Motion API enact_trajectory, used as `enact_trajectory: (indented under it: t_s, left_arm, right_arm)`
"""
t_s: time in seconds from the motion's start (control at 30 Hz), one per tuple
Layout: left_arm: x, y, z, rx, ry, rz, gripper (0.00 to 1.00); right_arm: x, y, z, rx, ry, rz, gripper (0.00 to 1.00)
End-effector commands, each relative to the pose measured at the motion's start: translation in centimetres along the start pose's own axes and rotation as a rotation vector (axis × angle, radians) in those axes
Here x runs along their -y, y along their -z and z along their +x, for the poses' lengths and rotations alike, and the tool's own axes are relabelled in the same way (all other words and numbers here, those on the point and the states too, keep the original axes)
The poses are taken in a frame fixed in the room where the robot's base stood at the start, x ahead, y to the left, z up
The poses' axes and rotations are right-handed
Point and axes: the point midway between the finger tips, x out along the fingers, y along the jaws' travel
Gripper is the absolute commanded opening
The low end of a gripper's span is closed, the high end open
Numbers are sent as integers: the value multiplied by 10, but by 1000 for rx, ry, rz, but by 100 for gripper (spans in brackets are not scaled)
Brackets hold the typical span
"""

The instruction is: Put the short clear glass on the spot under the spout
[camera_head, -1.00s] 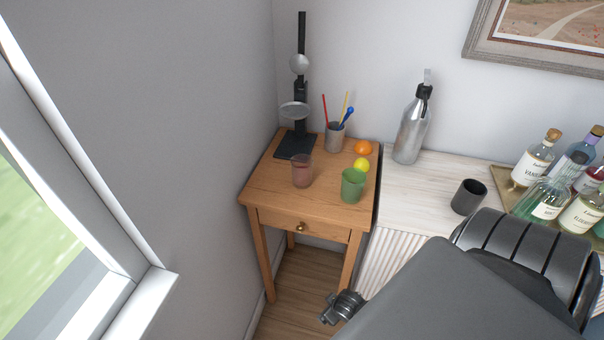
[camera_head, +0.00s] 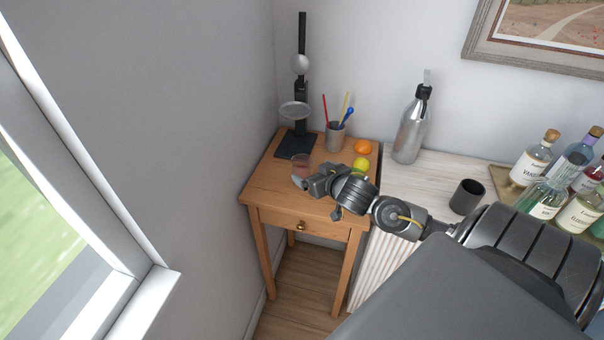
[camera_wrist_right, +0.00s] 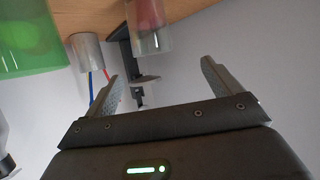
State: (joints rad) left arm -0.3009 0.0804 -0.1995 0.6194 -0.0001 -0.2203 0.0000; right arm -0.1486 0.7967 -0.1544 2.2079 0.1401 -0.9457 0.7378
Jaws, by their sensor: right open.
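The short clear glass (camera_head: 301,161), with a reddish tint low inside, stands on the small wooden table (camera_head: 262,189), partly hidden by my right gripper (camera_head: 303,182). In the right wrist view, which is upside down, the glass (camera_wrist_right: 152,38) lies ahead of the open, empty fingers (camera_wrist_right: 163,82), between their lines. They appear apart from it. A black stand (camera_head: 301,95) with a grey ball, a round plate and a flat black base (camera_head: 296,146) is behind the glass. I cannot make out a clear spout or marked spot. My left gripper is not in view.
A green cup (camera_wrist_right: 30,35) is beside the glass, hidden by my arm in the head view. A steel siphon (camera_head: 411,132), dark cup (camera_head: 467,196) and bottles (camera_head: 535,160) occupy the right counter.

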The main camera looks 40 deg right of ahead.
Motion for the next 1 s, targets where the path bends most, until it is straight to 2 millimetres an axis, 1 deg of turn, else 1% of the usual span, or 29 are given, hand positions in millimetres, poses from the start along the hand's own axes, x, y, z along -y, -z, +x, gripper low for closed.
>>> enact_trajectory:
  t_s: [0.03,0.1,0.2,0.3,0.37,0.43,0.7,0.8,0.87,1.0]
  left_arm:
    - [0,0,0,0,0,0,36]
    - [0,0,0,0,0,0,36]
    - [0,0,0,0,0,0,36]
    - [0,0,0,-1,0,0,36]
    - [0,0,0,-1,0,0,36]
    - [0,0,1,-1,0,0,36]
    - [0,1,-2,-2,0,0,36]
    - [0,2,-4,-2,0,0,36]
    - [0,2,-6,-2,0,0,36]
    - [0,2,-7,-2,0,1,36]
  right_arm:
    - [-7,18,4,-40,0,4,91]
    - [-13,35,7,-81,5,18,91]
    - [-17,47,9,-109,9,29,91]
    - [-17,48,10,-113,10,33,91]
    - [-17,44,11,-111,9,34,91]
    - [-16,35,15,-108,11,34,91]
    - [-15,-14,36,-106,8,34,91]
    - [-14,-29,42,-109,9,32,91]
    - [-14,-23,50,-113,7,32,91]
    - [-14,-24,58,-111,10,31,91]
